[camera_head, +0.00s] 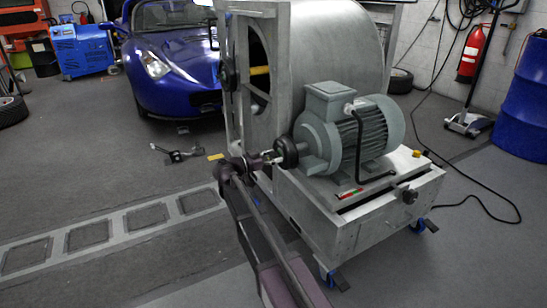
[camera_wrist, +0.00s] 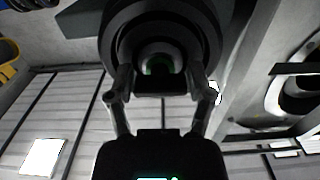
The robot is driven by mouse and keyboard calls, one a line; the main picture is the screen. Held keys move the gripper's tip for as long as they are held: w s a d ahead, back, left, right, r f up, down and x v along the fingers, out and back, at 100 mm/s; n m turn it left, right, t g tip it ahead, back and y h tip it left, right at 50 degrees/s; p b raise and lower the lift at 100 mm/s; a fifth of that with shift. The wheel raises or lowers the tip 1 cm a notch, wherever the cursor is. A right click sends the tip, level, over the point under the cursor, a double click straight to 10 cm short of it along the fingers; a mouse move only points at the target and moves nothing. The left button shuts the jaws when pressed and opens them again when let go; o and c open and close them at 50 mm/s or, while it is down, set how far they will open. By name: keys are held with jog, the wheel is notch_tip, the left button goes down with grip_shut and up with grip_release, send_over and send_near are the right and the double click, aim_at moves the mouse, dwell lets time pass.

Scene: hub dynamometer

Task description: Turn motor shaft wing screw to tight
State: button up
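The grey motor (camera_head: 350,138) sits on the metal stand, with a black round hub (camera_head: 286,152) on its shaft end facing left. My gripper (camera_head: 266,157) is at the left face of this hub, in line with the shaft. In the wrist view the black hub (camera_wrist: 160,18) fills the top middle. A pale ring with a dark block (camera_wrist: 161,86) in front of it lies between my spread fingers (camera_wrist: 160,78). Whether the fingers touch the block I cannot tell. I cannot make out the wing screw's wings; the block may be part of it.
A large metal drum housing (camera_head: 335,45) stands behind the motor. A bent black lever (camera_head: 359,150) rises beside the motor. A red and green strip (camera_head: 350,192) and a black knob (camera_head: 408,196) are on the stand. The floor at left is mostly clear.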

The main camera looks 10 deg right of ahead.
jog(key=shift+o, duration=1)
jog(key=shift+a, duration=0.2)
jog(key=v, duration=1.1)
jog(key=shift+a, duration=0.3)
jog(key=shift+s, duration=0.15)
